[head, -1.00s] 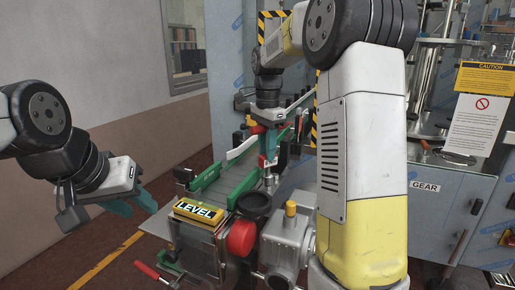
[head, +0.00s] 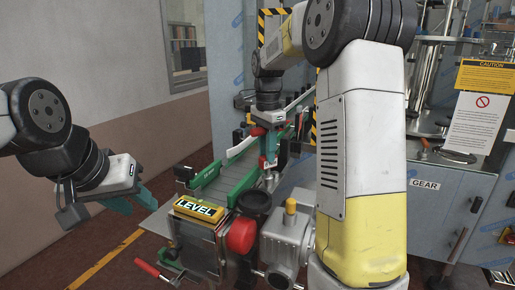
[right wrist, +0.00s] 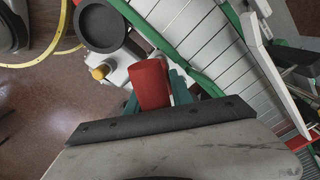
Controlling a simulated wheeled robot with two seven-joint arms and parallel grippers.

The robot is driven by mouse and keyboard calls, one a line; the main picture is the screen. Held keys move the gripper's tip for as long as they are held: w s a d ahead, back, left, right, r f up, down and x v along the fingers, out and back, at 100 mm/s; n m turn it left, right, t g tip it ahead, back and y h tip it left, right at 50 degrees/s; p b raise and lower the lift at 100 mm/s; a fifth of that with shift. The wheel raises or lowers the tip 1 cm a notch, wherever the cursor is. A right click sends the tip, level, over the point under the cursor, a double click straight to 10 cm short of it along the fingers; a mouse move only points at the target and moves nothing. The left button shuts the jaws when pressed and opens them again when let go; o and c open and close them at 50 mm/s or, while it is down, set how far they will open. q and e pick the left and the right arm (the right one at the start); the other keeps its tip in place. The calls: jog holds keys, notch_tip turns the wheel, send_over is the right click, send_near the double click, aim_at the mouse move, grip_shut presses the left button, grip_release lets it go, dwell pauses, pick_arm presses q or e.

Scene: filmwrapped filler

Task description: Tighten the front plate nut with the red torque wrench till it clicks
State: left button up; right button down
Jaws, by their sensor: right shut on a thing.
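My right gripper (head: 270,148) is shut on a red tool, which I take to be the red torque wrench (head: 262,163). In the right wrist view the wrench (right wrist: 151,83) is a red cylinder between the teal fingers (right wrist: 155,95). A silvery part shows just below the gripper in the head view, and I cannot tell whether the wrench touches it. I cannot make out the front plate nut. My left gripper (head: 133,203) is open and empty at the left, away from the machine.
The conveyor (head: 226,188) has green side rails. A yellow LEVEL box (head: 199,209), a red round knob (head: 241,236) and a grey motor housing (head: 287,240) are at its near end. A red handle (head: 146,267) sticks out at the lower left. The GEAR cabinet (head: 445,210) stands right.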

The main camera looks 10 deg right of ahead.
jog(key=shift+f, duration=0.5)
jog(key=m, duration=0.3)
jog(key=shift+w, duration=0.1)
jog(key=m, duration=0.3)
jog(key=shift+r, duration=0.1)
jog(key=shift+a, duration=0.1)
jog(key=shift+w+m, duration=0.1)
jog(key=shift+m, duration=1.7)
